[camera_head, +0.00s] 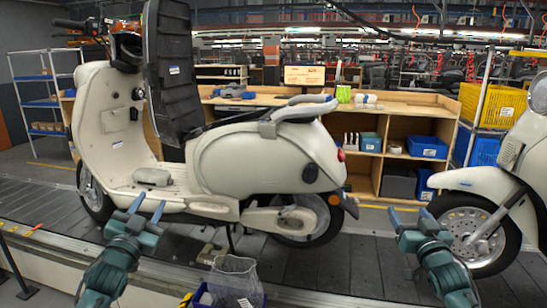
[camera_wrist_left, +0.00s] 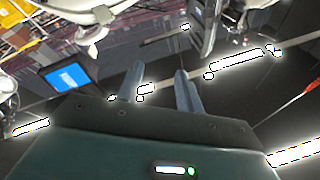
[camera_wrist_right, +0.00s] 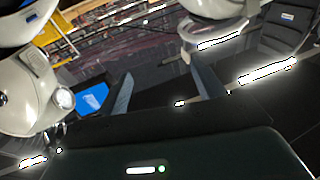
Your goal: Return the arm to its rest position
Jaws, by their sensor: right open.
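My left gripper (camera_head: 148,207) is in front of the cream scooter's footboard in the head view, above the near edge of the conveyor. Its two fingers stand apart with nothing between them, as the left wrist view (camera_wrist_left: 158,82) also shows. My right gripper (camera_head: 409,214) is raised in front of the gap between the two scooters. Its fingers are wide apart and empty, also in the right wrist view (camera_wrist_right: 160,80). Neither gripper visibly touches anything.
A cream scooter (camera_head: 258,160) with its seat (camera_head: 170,75) raised stands on the slat conveyor (camera_head: 335,265). Another scooter (camera_head: 488,190) is at the right edge. A blue bin (camera_head: 255,297) with clear wrapping sits front centre. Wooden shelving (camera_head: 440,125) stands behind.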

